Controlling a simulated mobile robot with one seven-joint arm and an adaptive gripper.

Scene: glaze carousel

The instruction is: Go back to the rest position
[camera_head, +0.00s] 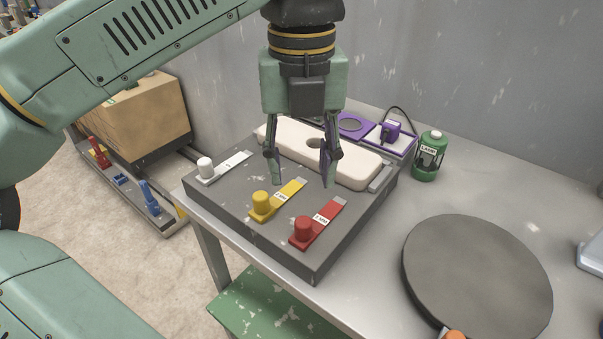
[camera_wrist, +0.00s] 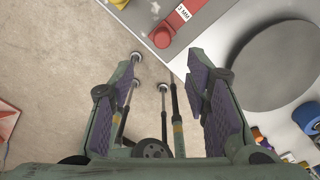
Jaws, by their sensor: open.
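My gripper (camera_head: 302,168) is open and empty, pointing down above the dark grey block (camera_head: 238,218) on the table. In the wrist view my gripper (camera_wrist: 165,100) shows its two fingers spread wide with nothing between them. The block carries a white strip with a white knob (camera_head: 205,166), a yellow strip with a yellow knob (camera_head: 261,203) and a red strip with a red knob (camera_head: 303,229). A cream slab (camera_head: 358,165) with a hole lies along the block's back edge, partly hidden behind the fingers.
A round dark disc (camera_head: 478,275) lies on the grey table (camera_head: 400,215). A green bottle (camera_head: 429,157) and a purple device (camera_head: 390,131) stand behind the block. A cardboard box (camera_head: 135,120) sits on a low shelf at left. A green step (camera_head: 270,305) is below the table.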

